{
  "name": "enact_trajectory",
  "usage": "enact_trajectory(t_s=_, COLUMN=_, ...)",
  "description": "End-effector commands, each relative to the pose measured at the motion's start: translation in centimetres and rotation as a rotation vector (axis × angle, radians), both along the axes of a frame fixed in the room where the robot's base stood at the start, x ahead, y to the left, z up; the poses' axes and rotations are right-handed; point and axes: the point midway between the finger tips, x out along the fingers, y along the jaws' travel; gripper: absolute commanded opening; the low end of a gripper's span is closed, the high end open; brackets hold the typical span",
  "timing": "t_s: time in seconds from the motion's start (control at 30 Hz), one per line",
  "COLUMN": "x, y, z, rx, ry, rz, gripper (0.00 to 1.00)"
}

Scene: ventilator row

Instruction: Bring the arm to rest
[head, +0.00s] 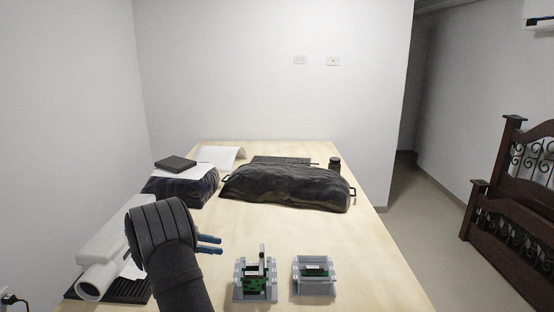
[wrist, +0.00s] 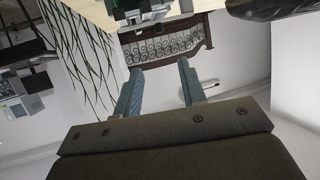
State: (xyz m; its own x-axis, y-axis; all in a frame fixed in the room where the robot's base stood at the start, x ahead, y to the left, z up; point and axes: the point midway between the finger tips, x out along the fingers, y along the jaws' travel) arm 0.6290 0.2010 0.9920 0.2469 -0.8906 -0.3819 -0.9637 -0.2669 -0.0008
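My arm rises from the bottom of the head view, and my gripper (head: 220,244) points right above the table (head: 345,235), with two blue fingers apart. In the wrist view the two fingers of my gripper (wrist: 157,82) stand well apart with nothing between them. The gripper is open and empty. A dark upright piece stands at the left fixture.
A white cylindrical device (head: 103,262) on a black ribbed base lies left of my arm. A large black bag (head: 287,187) and a dark bundle (head: 180,188) with papers lie farther back. A small dark jar (head: 335,164) stands behind. The table's right middle is clear.

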Motion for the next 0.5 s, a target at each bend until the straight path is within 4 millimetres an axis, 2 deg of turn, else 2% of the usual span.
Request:
enact_trajectory(t_s=0.1, x=-0.6, y=2.3, z=0.9, rx=0.001, ry=-0.001, rz=0.001, gripper=0.38)
enact_trajectory(t_s=0.13, x=-0.6, y=2.0, z=0.8, rx=0.001, ry=0.001, rz=-0.001, gripper=0.38)
enact_trajectory(t_s=0.2, x=-0.1, y=0.2, z=0.2, rx=-0.002, ry=0.002, rz=-0.003, gripper=0.38)
enact_trajectory(t_s=0.5, x=1.4, y=-5.2, z=-2.2, rx=-0.001, ry=0.002, rz=-0.003, gripper=0.38)
